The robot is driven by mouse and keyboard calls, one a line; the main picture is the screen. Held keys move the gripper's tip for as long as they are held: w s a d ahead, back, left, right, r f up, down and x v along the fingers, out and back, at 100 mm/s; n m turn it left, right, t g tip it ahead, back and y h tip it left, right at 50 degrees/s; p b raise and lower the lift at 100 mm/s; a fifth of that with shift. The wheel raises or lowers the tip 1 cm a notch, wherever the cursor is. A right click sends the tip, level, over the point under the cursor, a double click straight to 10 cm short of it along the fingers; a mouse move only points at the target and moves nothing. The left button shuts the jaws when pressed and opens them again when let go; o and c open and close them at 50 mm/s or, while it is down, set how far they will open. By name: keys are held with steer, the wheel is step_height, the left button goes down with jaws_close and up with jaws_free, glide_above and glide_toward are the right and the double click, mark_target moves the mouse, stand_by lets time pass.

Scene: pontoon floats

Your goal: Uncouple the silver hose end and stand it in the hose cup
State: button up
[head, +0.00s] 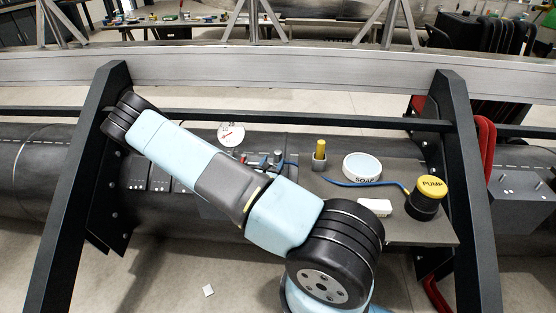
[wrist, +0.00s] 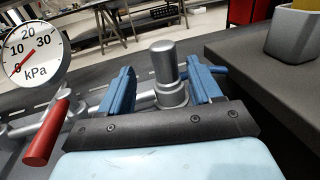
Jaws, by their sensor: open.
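The silver hose end (wrist: 168,78) stands upright on a silver fitting in the wrist view. My gripper (wrist: 160,68) is open, with one blue finger on each side of the hose end; I cannot tell whether either touches it. In the head view my gripper (head: 262,160) is small and partly hidden behind my arm. A grey cup (head: 319,164) stands on the dark shelf with a yellow cylinder upright in it. The cup also shows at the upper right of the wrist view (wrist: 292,38).
A round gauge (head: 231,134) and a red handle (wrist: 45,133) are left of my gripper. On the shelf (head: 420,230) are a white SOAP dish (head: 362,166), a white block (head: 375,207), a yellow-topped PUMP (head: 431,190) and a blue hose (head: 350,184). Dark posts flank the scene.

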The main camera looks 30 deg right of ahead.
mark_target(277, 158)
steer(key=shift+f+x, duration=0.1)
steer(key=shift+x, duration=1.3)
steer(key=shift+f+x, duration=0.15)
steer(key=shift+x, duration=1.2)
steer(key=shift+s+d, duration=0.15)
steer(key=shift+d, duration=0.05)
steer(key=shift+c, duration=0.2)
steer(key=c, duration=1)
